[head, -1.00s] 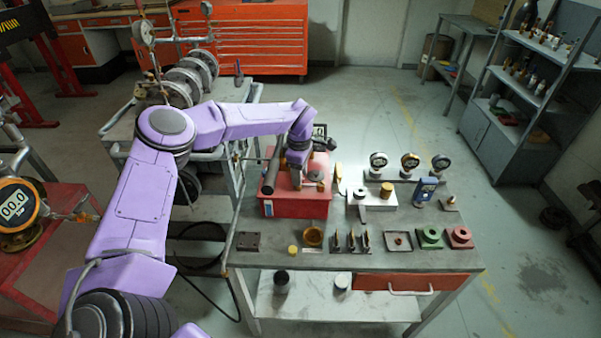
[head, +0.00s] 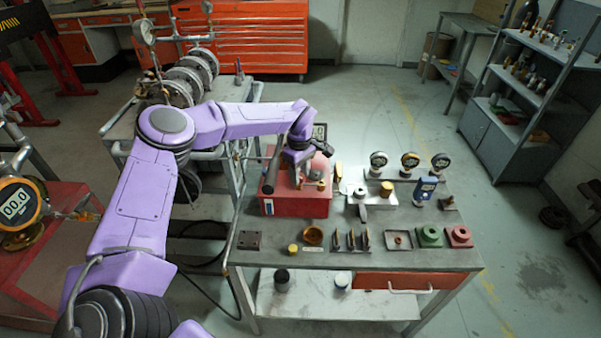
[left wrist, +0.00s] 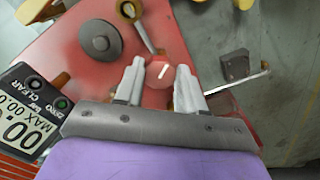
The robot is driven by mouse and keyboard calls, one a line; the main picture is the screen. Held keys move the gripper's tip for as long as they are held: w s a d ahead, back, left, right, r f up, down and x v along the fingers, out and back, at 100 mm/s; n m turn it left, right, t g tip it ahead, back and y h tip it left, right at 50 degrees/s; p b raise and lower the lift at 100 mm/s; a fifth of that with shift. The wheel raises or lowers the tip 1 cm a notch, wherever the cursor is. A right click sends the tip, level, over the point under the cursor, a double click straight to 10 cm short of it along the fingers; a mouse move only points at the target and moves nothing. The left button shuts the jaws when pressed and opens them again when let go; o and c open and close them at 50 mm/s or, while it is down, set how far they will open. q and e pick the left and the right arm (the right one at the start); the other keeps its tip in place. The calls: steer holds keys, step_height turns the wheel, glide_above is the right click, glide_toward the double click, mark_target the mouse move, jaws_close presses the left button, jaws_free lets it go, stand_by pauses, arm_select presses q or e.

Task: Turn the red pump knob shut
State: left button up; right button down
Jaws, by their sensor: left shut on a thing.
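The red pump (head: 296,207) is a red box standing at the back left of the grey workbench. Its red knob (left wrist: 157,75), with a short white mark on its face, sits between the fingertips in the left wrist view. My left gripper (left wrist: 160,70) is shut on this knob, one finger on each side. In the head view my left gripper (head: 313,178) reaches down over the pump top, and my wrist hides the knob. My right gripper is in neither view.
A black round cap (left wrist: 100,43) and a digital gauge (left wrist: 30,112) are near the knob. A black lever (head: 271,170) stands at the pump's left. Gauges (head: 410,160) stand at the bench's back right; small parts line the front (head: 430,236).

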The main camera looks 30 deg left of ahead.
arm_select(q)
steer(key=shift+w+a+r, duration=0.1)
steer(key=shift+w+r, duration=0.05)
steer(key=shift+r, duration=0.1)
steer(key=o, duration=1.1)
steer(key=shift+c, duration=0.2)
steer(key=shift+f, duration=0.15)
step_height(320, 180, up, 10)
steer(key=b, duration=0.2)
steer(key=shift+r+b, duration=0.25)
steer(key=shift+b, duration=0.15)
